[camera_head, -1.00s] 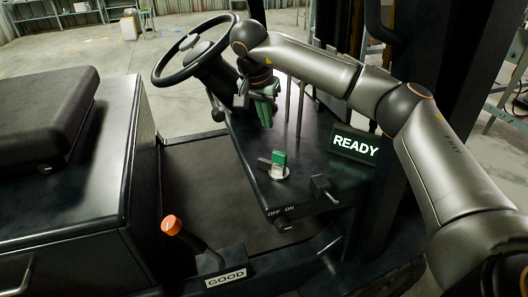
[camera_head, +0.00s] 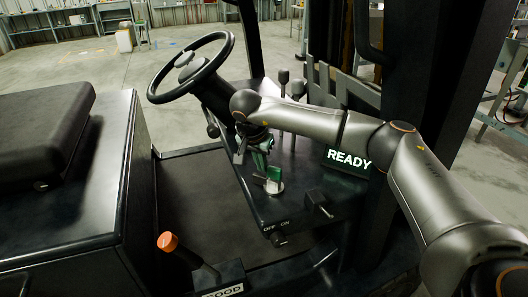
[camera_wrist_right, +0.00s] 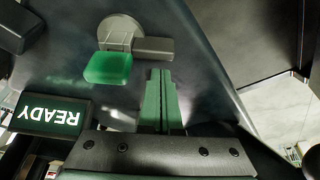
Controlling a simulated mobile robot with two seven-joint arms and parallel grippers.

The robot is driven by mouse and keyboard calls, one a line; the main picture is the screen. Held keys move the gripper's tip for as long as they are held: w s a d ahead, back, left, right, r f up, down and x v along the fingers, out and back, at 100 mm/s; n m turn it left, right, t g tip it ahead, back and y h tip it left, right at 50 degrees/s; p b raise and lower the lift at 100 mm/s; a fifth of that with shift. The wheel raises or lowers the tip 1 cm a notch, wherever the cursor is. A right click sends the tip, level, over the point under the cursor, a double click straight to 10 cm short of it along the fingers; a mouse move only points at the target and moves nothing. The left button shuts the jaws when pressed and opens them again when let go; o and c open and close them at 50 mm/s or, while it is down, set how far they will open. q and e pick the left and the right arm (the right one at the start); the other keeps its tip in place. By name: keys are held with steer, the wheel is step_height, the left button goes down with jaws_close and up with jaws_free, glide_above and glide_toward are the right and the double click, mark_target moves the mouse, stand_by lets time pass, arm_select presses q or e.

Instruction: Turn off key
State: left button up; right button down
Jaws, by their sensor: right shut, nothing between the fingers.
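A dark key-like knob (camera_head: 279,240) sits on the console's front edge, just under the OFF ON label (camera_head: 277,227); its exact setting is too small to tell. On the console top, a green tab (camera_head: 274,174) stands on a round silver base with a dark grey bar at its side. The green tab (camera_wrist_right: 108,68) shows large in the right wrist view. My right gripper (camera_head: 261,160) is shut and empty, with green fingers pointing down just behind the tab. In the wrist view its fingertips (camera_wrist_right: 160,74) lie beside the tab and below the grey bar, apparently apart from both.
A lit READY sign (camera_head: 347,162) stands right of the console top. A steering wheel (camera_head: 191,67) and several levers (camera_head: 283,79) rise behind. A black switch (camera_head: 318,203) is at the front right. An orange-topped lever (camera_head: 168,241) and a seat (camera_head: 45,125) are left.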

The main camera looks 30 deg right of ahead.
mark_target(255, 175)
steer(key=shift+s+a, duration=0.35)
steer(key=shift+a, duration=0.25)
steer(key=shift+s+a+n+t, duration=0.2)
steer(key=shift+a+n+t, duration=0.15)
steer(key=shift+n, duration=0.65)
steer(key=shift+a, duration=0.15)
steer(key=shift+s+a+n+t+y, duration=0.2)
steer(key=shift+a+n+y, duration=0.1)
steer(key=shift+n, duration=0.5)
steer(key=shift+s+a+n+t+y, duration=0.1)
steer(key=shift+s+a+n+y, duration=0.15)
steer(key=shift+n, duration=0.55)
steer(key=shift+s+a+n+y, duration=0.15)
steer(key=shift+s+n+y, duration=0.1)
steer(key=shift+n, duration=0.45)
steer(key=shift+s+a+n+y, duration=0.15)
steer(key=shift+n+y, duration=0.05)
steer(key=shift+n, duration=0.5)
steer(key=shift+s+a, duration=0.1)
steer(key=shift+s+a+b, duration=0.1)
steer(key=shift+s+b, duration=0.05)
steer(key=shift+b, duration=0.15)
